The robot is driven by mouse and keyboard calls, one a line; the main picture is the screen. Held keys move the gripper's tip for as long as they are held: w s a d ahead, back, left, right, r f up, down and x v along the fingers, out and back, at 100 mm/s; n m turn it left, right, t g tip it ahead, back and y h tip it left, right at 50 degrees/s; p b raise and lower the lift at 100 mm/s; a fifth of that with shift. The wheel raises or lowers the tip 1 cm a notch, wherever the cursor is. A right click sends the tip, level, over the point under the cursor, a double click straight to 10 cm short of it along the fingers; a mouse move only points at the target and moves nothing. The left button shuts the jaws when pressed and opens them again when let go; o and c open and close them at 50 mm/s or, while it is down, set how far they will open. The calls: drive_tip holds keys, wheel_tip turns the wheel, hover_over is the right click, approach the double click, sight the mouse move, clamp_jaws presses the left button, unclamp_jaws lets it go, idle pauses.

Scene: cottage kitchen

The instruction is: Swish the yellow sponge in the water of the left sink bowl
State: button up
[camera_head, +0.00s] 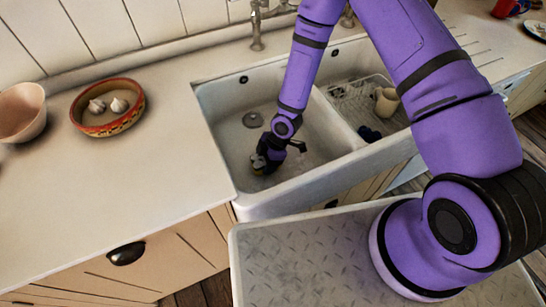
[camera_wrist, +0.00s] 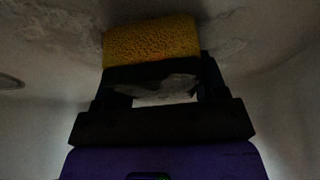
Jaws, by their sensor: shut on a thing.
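My gripper (camera_wrist: 158,82) is shut on the yellow sponge (camera_wrist: 150,40), which sits between its dark fingers in the wrist view. In the head view my gripper (camera_head: 262,164) reaches down inside the left sink bowl (camera_head: 228,125), low near its floor and toward the front left. Only a small bit of the sponge (camera_head: 257,170) shows there. Pale foamy patches lie around the sponge in the wrist view. The water surface is hard to make out, so I cannot tell how deep the sponge sits.
The right sink bowl holds a white dish rack (camera_head: 352,100) with a cream mug (camera_head: 386,102). A tap (camera_head: 257,30) stands behind the left bowl. On the left counter are a patterned bowl (camera_head: 85,127) with garlic and a plain pink bowl (camera_head: 20,112). The sink's front rim is close to my arm.

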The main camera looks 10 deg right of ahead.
drive_tip(key=shift+w+d, duration=0.2)
drive_tip(key=shift+d, duration=0.55)
drive_tip(key=shift+w+d, duration=0.25)
drive_tip(key=shift+d, duration=0.5)
drive_tip(key=shift+w+d, duration=0.2)
drive_tip(key=shift+d, duration=0.55)
drive_tip(key=shift+a+r, duration=0.1)
drive_tip(key=shift+r, duration=10.5)
drive_tip(key=shift+f, duration=0.1)
